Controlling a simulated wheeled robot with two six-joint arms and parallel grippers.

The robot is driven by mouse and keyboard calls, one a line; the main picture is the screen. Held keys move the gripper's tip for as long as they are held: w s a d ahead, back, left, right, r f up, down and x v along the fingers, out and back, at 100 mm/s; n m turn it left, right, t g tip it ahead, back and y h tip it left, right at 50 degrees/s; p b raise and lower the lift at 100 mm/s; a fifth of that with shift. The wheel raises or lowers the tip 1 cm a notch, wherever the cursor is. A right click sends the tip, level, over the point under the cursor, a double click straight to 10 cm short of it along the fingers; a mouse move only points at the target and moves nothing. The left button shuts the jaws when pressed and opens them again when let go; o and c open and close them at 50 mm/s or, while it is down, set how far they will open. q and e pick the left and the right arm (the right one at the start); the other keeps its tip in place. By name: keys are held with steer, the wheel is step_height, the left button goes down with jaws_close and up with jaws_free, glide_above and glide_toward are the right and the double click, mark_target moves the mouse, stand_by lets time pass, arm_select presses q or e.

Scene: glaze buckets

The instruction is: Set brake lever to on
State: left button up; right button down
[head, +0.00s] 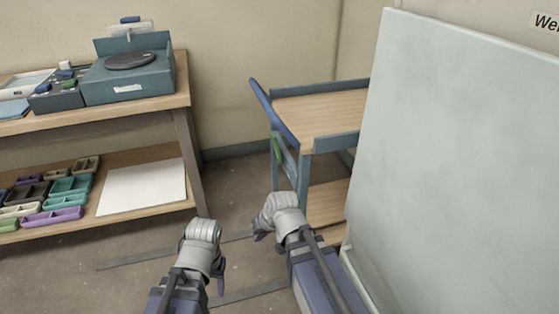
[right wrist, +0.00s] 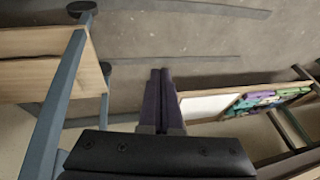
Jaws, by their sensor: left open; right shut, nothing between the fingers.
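A wooden-topped cart with a blue-grey frame (head: 315,143) stands right of centre in the head view, with a dark blue push handle (head: 275,115). A short green lever (head: 277,148), likely the brake lever, hangs on the cart's near left side below the handle. Its on or off marking cannot be read. My right gripper (head: 259,230) is shut and empty, below and slightly left of the lever, apart from it. In the right wrist view its fingers (right wrist: 159,98) are together over the floor, with the cart frame (right wrist: 62,105) at left. My left gripper (head: 220,283) is open, lower left, touching nothing.
A wooden workbench (head: 150,100) at left carries a teal machine (head: 130,78); its lower shelf holds several coloured trays (head: 65,200) and a white sheet (head: 143,187). A large pale panel (head: 460,150) blocks the right side. Floor is clear between bench and cart.

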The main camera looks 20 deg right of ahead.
mark_target(276, 149)
steer(key=w+a+r+m+t+y+b, duration=0.25)
steer(key=w+r+m+t, duration=0.45)
steer(key=w+r+t, duration=0.55)
steer(key=w+d+r+m+t+h, duration=0.2)
steer(key=d+r+m+h, duration=0.2)
steer(key=d+m+h, duration=0.75)
arm_select(q)
step_height(276, 149, down, 4)
steer(key=shift+f, duration=0.2)
arm_select(e)
steer(key=w+d+y, duration=0.1)
steer(key=w+d, duration=0.2)
steer(key=w, duration=0.6)
steer(key=shift+w+d+r+m, duration=0.25)
steer(key=shift+d+r+m, duration=0.1)
steer(key=shift+r, duration=0.05)
arm_select(q)
steer(key=shift+f, duration=0.1)
arm_select(e)
steer(key=shift+g, duration=0.25)
